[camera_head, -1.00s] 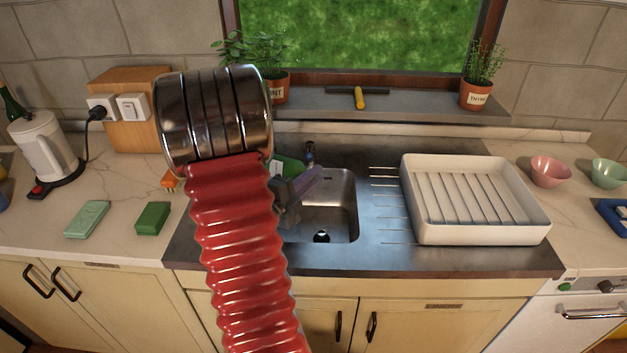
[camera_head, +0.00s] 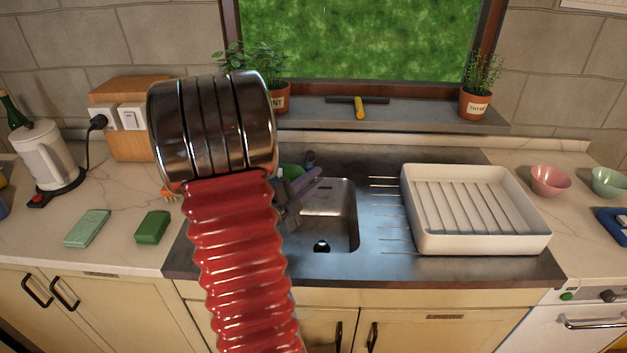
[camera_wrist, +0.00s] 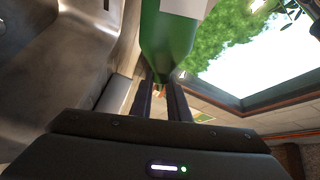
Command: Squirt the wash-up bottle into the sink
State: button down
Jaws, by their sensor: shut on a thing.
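The green wash-up bottle (camera_wrist: 167,38) with a white label fills the upper middle of the wrist view, its narrow end towards my fingers. My gripper (camera_wrist: 161,92) is shut on it. In the head view my gripper (camera_head: 302,186) is over the left part of the sink (camera_head: 343,225), and only a bit of the green bottle (camera_head: 291,171) shows; my red ribbed arm hides most of it. The sink basin is steel with a dark drain; its left side is hidden. No liquid can be made out.
A white dish rack (camera_head: 482,244) stands on the drainer right of the sink. A light green block (camera_head: 87,228) and a dark green sponge (camera_head: 152,227) lie on the left counter. Potted plants and a yellow-handled squeegee (camera_head: 359,108) are on the sill. A kettle (camera_head: 41,160) stands far left.

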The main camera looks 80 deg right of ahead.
jog(key=shift+r, duration=0.15)
jog(key=shift+r+n, duration=0.5)
jog(key=shift+r, duration=0.25)
jog(key=shift+r+n, duration=0.6)
jog(key=shift+r, duration=0.25)
jog(key=shift+r+n, duration=0.6)
jog(key=shift+r, duration=0.1)
